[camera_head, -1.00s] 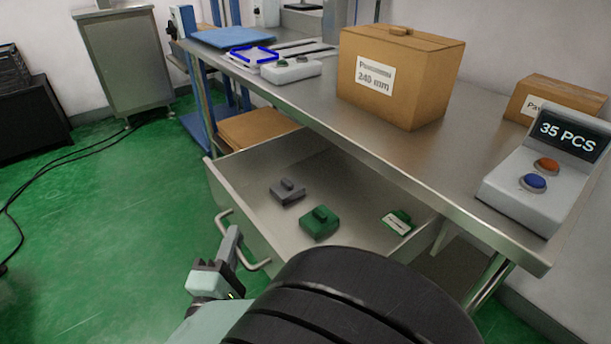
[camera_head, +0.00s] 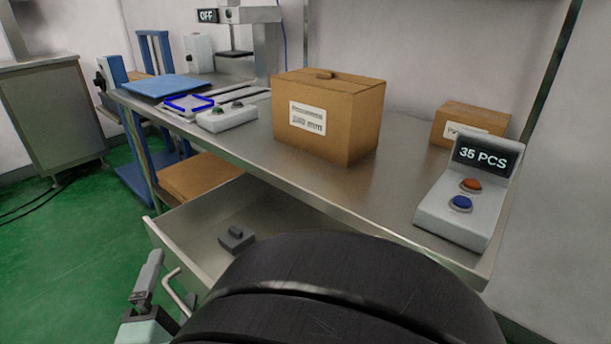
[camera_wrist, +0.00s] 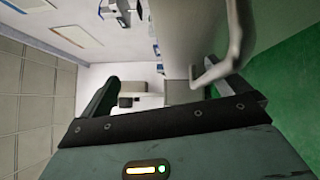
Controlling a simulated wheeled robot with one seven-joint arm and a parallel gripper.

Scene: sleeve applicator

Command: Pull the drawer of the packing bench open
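The drawer (camera_head: 178,258) of the packing bench (camera_head: 400,215) stands pulled out below the bench top, with its near part hidden behind my black arm. Its bar handle (camera_head: 176,287) is on the front panel and also shows in the wrist view (camera_wrist: 236,45). My gripper (camera_head: 150,274) is just left of the handle in the head view, with a small gap visible. In the wrist view my gripper (camera_wrist: 180,92) has its fingers wide apart, and the handle shows near the right finger. Nothing is clamped between the fingers.
A grey block (camera_head: 236,239) lies in the drawer. On the bench top are a large carton (camera_head: 330,120), a smaller carton (camera_head: 470,122), a counter box (camera_head: 455,205) reading 35 PCS and a button box (camera_head: 227,118). Green floor (camera_head: 60,260) is free at the left.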

